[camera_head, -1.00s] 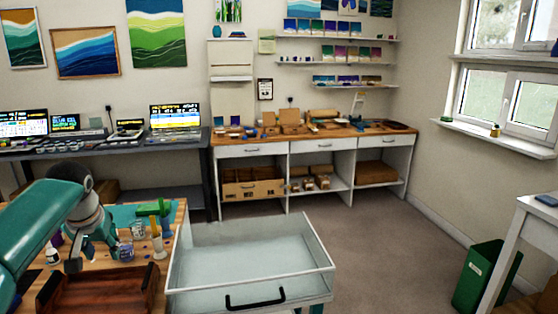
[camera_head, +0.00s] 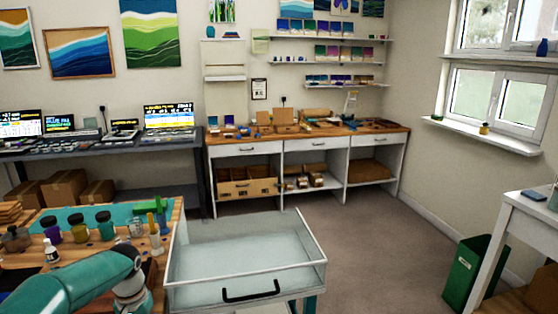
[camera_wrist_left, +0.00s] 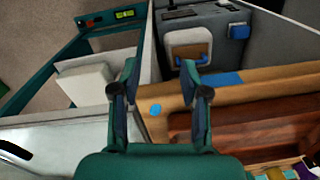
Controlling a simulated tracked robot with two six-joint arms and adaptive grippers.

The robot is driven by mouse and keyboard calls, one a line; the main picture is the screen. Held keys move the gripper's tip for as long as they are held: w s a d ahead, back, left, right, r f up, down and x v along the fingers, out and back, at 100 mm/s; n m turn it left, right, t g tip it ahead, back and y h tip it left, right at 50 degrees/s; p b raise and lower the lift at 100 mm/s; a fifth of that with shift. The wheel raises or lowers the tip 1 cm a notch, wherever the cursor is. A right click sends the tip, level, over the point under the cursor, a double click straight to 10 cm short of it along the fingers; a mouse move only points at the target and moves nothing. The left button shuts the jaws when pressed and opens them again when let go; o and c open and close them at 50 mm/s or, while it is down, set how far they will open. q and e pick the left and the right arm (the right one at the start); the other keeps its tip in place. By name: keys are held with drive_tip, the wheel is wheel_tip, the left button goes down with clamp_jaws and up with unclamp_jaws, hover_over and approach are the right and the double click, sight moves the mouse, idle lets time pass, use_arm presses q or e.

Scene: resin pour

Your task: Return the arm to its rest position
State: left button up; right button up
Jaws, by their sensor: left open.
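My left arm, teal with a grey wrist joint, crosses the lower left of the head view, low over the front of the wooden workbench (camera_head: 178,215). Its gripper is out of the head view. In the left wrist view my left gripper (camera_wrist_left: 162,88) is open, its two dark fingers apart with nothing between them. Beyond the fingers are the wooden bench edge (camera_wrist_left: 240,93) and a grey box-like unit (camera_wrist_left: 205,30). My right arm and gripper are not in view.
Jars (camera_head: 79,228), a small white bottle (camera_head: 51,250) and a green item (camera_head: 150,205) stand on the bench. A clear-walled tub (camera_head: 315,262) stands right of it. A dark brown wooden tray (camera_wrist_left: 250,128) is close to the gripper. Floor (camera_head: 370,240) is open beyond the tub.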

use_arm(q)
drive_tip(key=s+d+f+g+h, duration=0.1)
drive_tip(key=s+d+f+h, duration=0.1)
drive_tip(key=s+d+f, duration=0.6)
drive_tip(key=s+d+f+g+h, duration=0.1)
drive_tip(key=s+d+f+g, duration=0.1)
drive_tip(key=s+d+f, duration=0.6)
drive_tip(key=s+d+f+t, duration=0.1)
drive_tip(key=s+d+f, duration=0.1)
drive_tip(key=s, duration=0.3)
drive_tip(key=s+d+f+n+t+h, duration=0.1)
drive_tip(key=s+d+f+t, duration=0.1)
drive_tip(key=s+f, duration=0.2)
drive_tip(key=shift+s+d+n+t+p, duration=0.15)
drive_tip(key=shift+s+n+t+p, duration=0.15)
drive_tip(key=shift+s, duration=0.5)
drive_tip(key=shift+f, duration=0.1)
